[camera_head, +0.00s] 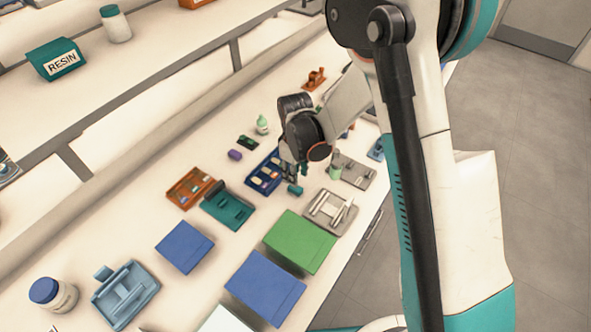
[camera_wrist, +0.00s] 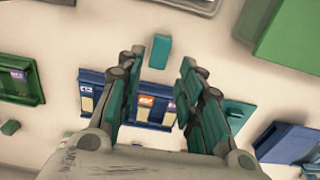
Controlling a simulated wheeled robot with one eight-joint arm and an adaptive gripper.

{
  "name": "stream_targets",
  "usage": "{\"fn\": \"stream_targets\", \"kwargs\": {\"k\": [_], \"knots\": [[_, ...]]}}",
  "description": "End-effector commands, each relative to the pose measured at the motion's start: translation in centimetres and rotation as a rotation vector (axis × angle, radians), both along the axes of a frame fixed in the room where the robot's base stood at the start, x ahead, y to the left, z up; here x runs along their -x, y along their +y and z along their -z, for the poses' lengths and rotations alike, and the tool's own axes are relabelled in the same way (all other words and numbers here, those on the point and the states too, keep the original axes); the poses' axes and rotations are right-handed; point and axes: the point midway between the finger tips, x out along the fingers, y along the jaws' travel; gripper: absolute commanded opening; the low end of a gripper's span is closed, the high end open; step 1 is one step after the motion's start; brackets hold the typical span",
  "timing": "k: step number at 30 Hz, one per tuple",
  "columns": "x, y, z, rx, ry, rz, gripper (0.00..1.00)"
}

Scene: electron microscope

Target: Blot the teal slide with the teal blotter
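A small teal block (camera_head: 295,189), which looks like the teal blotter, lies on the bench beside the blue slide tray (camera_head: 257,184). In the wrist view, the teal block (camera_wrist: 160,51) is just beyond my fingertips, in line with the gap between them. My gripper (camera_head: 291,180) points down near it; its fingers (camera_wrist: 160,75) are spread and empty. The blue tray (camera_wrist: 92,77) with several labelled slides shows between and behind the fingers. Which slide is the teal one I cannot tell.
A teal tray (camera_head: 228,210) and an orange tray (camera_head: 190,187) stand left of the blue tray. A grey tray (camera_head: 330,211) and a green book (camera_head: 300,242) lie nearer the bench's front edge. A green bottle (camera_head: 262,125) stands behind.

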Motion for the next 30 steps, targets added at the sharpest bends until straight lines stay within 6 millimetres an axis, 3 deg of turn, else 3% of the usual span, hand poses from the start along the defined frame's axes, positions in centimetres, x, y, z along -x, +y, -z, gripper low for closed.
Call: {"fn": "stream_targets", "kwargs": {"k": [16, 28, 30], "knots": [[0.0, 0.0, 6.1, 0.0, -0.001, 0.002, 0.34], [0.0, 0.0, 6.7, 0.0, -0.001, 0.002, 0.34], [0.0, 0.0, 6.7, 0.0, -0.001, 0.002, 0.21]]}}
